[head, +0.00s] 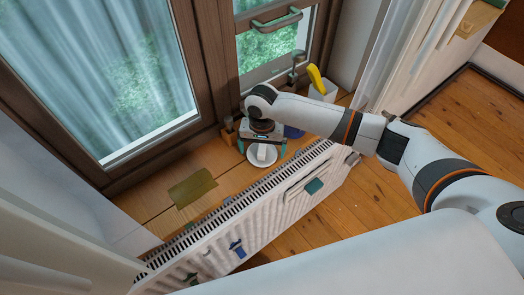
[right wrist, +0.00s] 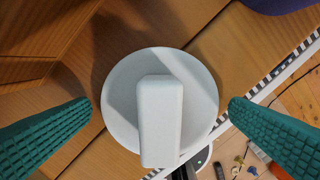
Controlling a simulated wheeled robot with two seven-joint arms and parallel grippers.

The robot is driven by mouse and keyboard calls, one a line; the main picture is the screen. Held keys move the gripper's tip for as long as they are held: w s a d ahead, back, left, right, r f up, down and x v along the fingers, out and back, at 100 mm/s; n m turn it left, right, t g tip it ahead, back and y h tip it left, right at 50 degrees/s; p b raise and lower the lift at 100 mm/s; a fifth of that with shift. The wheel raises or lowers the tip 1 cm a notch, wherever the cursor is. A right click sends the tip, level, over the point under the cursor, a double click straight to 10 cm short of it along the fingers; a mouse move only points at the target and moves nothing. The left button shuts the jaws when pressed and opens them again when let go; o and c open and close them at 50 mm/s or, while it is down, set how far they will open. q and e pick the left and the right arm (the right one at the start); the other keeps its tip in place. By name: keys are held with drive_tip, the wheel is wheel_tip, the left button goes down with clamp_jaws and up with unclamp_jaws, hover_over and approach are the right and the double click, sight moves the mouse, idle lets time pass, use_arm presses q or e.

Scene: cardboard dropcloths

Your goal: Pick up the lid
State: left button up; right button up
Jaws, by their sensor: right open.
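The lid (head: 256,162) is a white round disc with a raised block-shaped handle. It lies on the wooden sill in front of the window. In the right wrist view the lid (right wrist: 160,105) fills the middle, its handle pointing toward the bottom edge. My right gripper (head: 262,150) is over the lid, open and empty. Its two green ridged fingers stand apart, one to the left and one to the right of the lid, with gaps to its rim. In the head view the gripper hides part of the lid. My left gripper does not show.
A white radiator (head: 310,185) runs along the sill's front edge. A purple-blue object (head: 293,131) is close right of the gripper. Behind it stands a white container (head: 324,90) with a yellow item. A flat olive sheet (head: 193,188) lies to the left. Window frames rise behind.

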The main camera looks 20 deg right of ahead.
drive_tip(key=shift+f, duration=0.1)
drive_tip(key=shift+c, duration=0.2)
drive_tip(key=c, duration=0.8)
